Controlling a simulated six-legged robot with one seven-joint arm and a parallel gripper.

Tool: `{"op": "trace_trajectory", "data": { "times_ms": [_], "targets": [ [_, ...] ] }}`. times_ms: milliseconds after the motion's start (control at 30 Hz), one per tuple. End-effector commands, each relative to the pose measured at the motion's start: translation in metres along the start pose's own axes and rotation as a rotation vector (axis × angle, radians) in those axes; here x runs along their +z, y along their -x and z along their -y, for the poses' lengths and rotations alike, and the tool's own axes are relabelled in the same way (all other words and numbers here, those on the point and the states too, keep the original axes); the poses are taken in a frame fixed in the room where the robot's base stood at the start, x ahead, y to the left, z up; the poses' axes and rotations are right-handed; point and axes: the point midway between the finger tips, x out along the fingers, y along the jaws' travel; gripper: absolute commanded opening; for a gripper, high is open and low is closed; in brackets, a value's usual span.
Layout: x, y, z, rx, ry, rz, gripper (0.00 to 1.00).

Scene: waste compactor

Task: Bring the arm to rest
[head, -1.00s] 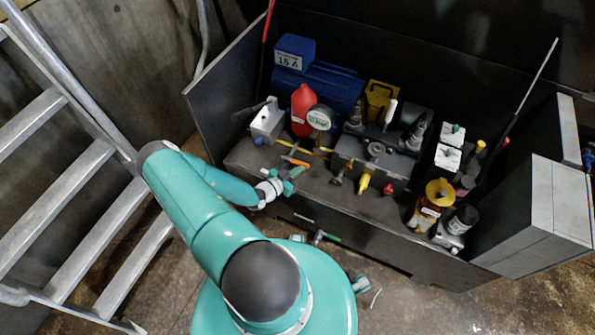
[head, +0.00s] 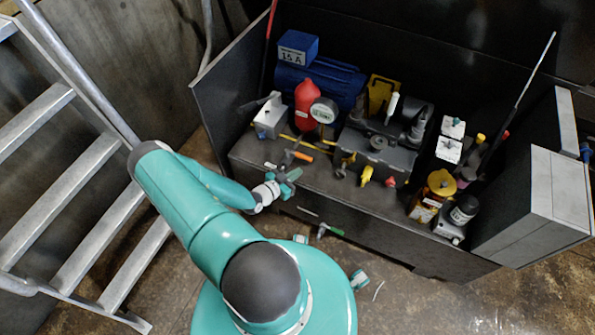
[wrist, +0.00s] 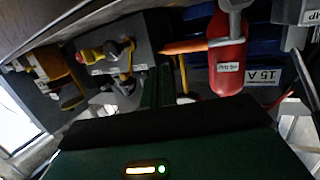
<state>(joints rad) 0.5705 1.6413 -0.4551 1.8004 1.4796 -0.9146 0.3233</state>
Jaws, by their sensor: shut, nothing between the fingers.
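My arm is folded in the head view, its elbow at the left and its forearm reaching back to the right. My gripper (head: 288,180) is in front of the shelf's front edge, near the orange-handled tool. Its green fingers (wrist: 158,88) point toward the equipment in the wrist view and are together with nothing between them. The fingertips are small and partly dark there.
A dark shelf (head: 330,192) holds a red bottle (head: 305,105), a blue 15 A case (head: 340,85), a grey machine (head: 378,150) and a yellow-capped bottle (head: 430,195). Metal stairs (head: 90,205) stand left. A grey box (head: 535,200) stands right. Floor lies in front.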

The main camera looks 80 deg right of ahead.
Motion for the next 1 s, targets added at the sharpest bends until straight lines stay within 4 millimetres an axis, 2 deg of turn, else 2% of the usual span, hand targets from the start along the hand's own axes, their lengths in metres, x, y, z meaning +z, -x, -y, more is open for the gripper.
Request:
{"op": "trace_trajectory", "data": {
  "times_ms": [200,400,567,833,933,1000],
  "targets": [
    [-0.001,0.039,-0.014,-0.003,0.002,0.001,0.0],
    [-0.002,0.068,-0.025,-0.002,0.0,0.001,0.0],
    [-0.002,0.077,-0.029,0.0,0.0,0.0,0.0],
    [-0.001,0.079,-0.029,-0.001,-0.001,0.002,0.0],
    [-0.001,0.086,-0.019,-0.013,-0.007,0.032,0.0],
    [-0.001,0.097,-0.002,-0.034,-0.016,0.081,0.0]
  ]
}}
